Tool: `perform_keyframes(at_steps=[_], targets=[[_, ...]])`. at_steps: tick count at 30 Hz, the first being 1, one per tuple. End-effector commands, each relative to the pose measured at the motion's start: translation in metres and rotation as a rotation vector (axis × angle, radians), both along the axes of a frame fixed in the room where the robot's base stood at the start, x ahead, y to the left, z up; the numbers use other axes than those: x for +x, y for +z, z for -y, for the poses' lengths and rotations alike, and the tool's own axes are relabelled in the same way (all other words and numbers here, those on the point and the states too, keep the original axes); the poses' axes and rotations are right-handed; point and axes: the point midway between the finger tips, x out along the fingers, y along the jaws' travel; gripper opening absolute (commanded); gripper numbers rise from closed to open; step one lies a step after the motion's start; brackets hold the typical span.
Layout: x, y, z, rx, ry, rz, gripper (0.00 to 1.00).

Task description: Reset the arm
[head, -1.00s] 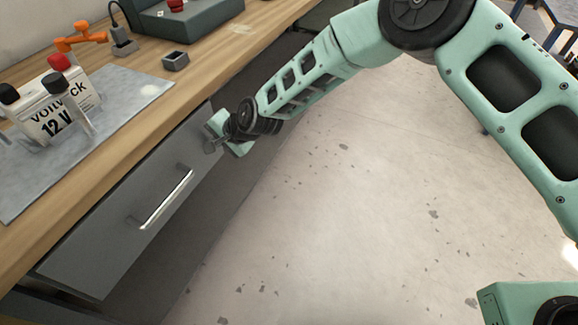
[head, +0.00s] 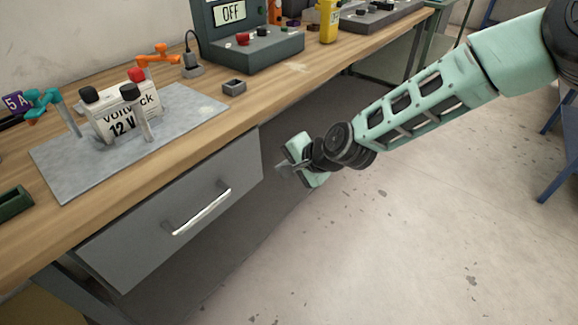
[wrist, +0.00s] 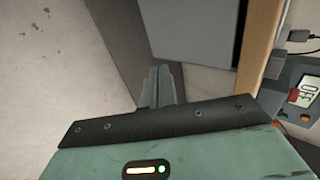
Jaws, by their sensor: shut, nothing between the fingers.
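My gripper (head: 285,168) is in the head view, at the end of my outstretched green arm. It hangs in front of the bench, to the right of the grey drawer (head: 150,215) and apart from it. In the wrist view, its two fingers (wrist: 158,86) lie together, shut and with nothing between them. The drawer has a silver handle (head: 202,213) and its front stands below the bench top.
The wooden bench (head: 262,95) carries a 12 V battery block (head: 128,115) on a grey plate (head: 70,180), a small grey box (head: 234,87), and a power unit (head: 265,48) reading OFF. Open floor (head: 400,250) lies right of the bench.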

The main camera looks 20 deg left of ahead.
Motion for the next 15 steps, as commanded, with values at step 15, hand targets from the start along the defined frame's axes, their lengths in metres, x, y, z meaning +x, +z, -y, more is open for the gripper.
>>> perform_keyframes(at_steps=[15], targets=[[-0.033, 0.051, 0.026, -0.098, 0.142, 0.055, 0.00]])
